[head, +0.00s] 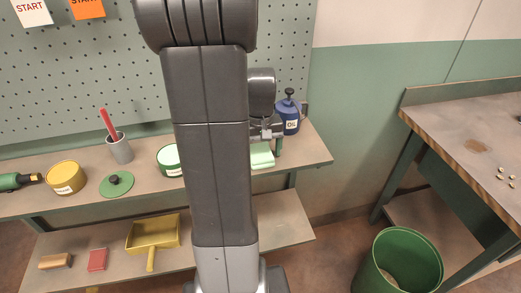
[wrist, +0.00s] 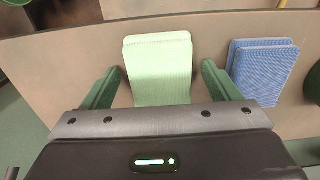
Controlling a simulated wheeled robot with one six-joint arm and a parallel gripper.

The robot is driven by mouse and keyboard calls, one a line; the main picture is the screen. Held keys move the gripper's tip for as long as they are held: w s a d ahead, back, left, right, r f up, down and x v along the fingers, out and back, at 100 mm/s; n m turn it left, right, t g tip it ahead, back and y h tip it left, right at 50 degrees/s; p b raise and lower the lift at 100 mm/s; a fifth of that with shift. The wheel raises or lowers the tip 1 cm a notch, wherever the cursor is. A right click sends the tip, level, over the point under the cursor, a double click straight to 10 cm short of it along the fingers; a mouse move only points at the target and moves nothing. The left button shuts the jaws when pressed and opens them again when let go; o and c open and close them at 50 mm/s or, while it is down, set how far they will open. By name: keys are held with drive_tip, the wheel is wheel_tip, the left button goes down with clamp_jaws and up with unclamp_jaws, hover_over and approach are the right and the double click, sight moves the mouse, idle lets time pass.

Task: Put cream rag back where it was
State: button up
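A pale green folded rag (wrist: 158,62) lies on the wooden bench in the wrist view; part of it also shows beside my arm in the head view (head: 262,157). My gripper (wrist: 162,68) is open, with its green fingers on either side of this rag and small gaps at both edges. In the head view my gripper (head: 273,138) is partly hidden by my arm, just above the rag. A blue folded rag (wrist: 264,72) lies to the right in the wrist view. I see no clearly cream-coloured rag in either view.
A yellow tin (head: 66,178), green lid (head: 115,185), green-and-white tin (head: 168,160) and grey cup (head: 120,149) stand on the bench's left. A green bin (head: 402,262) stands by the right table (head: 450,125).

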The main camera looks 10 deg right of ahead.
sight(261, 153)
wheel_tip(261, 153, up, 12)
drive_tip(key=shift+r+p, duration=0.15)
drive_tip(key=shift+p, duration=0.2)
